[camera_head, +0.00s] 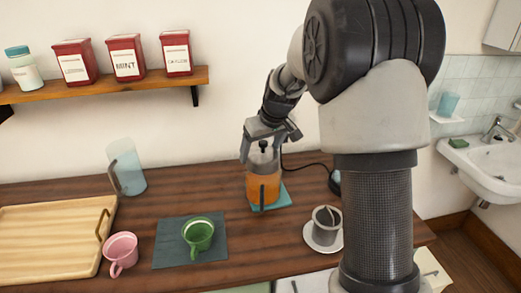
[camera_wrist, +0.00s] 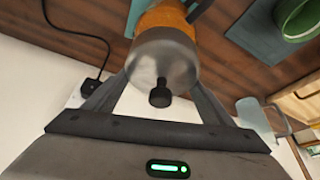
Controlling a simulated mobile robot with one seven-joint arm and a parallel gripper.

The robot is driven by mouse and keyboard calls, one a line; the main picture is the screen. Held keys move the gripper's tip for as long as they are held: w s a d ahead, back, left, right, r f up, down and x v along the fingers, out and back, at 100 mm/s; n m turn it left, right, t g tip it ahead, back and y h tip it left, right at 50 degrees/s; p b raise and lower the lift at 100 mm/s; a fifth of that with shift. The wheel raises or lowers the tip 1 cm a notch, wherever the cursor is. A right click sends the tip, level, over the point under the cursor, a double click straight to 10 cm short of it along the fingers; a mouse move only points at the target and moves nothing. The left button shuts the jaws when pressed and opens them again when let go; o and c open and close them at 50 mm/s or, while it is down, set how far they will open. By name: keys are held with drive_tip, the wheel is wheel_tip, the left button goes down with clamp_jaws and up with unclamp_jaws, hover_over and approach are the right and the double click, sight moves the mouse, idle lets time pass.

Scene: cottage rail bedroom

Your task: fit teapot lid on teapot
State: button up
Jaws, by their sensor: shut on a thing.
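The teapot (camera_head: 263,187) stands upright on a small teal mat at the back middle of the counter. It has an amber lower body, a greyish upper part and a dark handle facing the front. The grey lid (camera_wrist: 165,60) with a black knob (camera_wrist: 160,95) is at the teapot's top. My gripper (camera_head: 262,153) comes down from above, its fingers on either side of the lid, and is shut on it. In the wrist view my gripper (camera_wrist: 155,88) frames the lid, with the amber teapot body (camera_wrist: 165,17) behind. I cannot tell whether the lid is fully seated.
A green cup (camera_head: 198,236) stands on a dark mat (camera_head: 165,252). A pink mug (camera_head: 121,250), a cutting board (camera_head: 45,240) and a clear pitcher (camera_head: 128,168) are at left. A grey cup (camera_head: 326,222) on a saucer stands right. A black cord runs behind the teapot.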

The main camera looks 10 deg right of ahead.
drive_tip(key=shift+f+b, duration=0.7)
drive_tip(key=shift+f, duration=0.3)
drive_tip(key=shift+f, duration=0.15)
idle(0.4)
drive_tip(key=o, duration=1.3)
drive_tip(key=shift+p+v, duration=0.6)
drive_tip(key=shift+v, duration=8.1)
drive_tip(key=shift+d, duration=0.1)
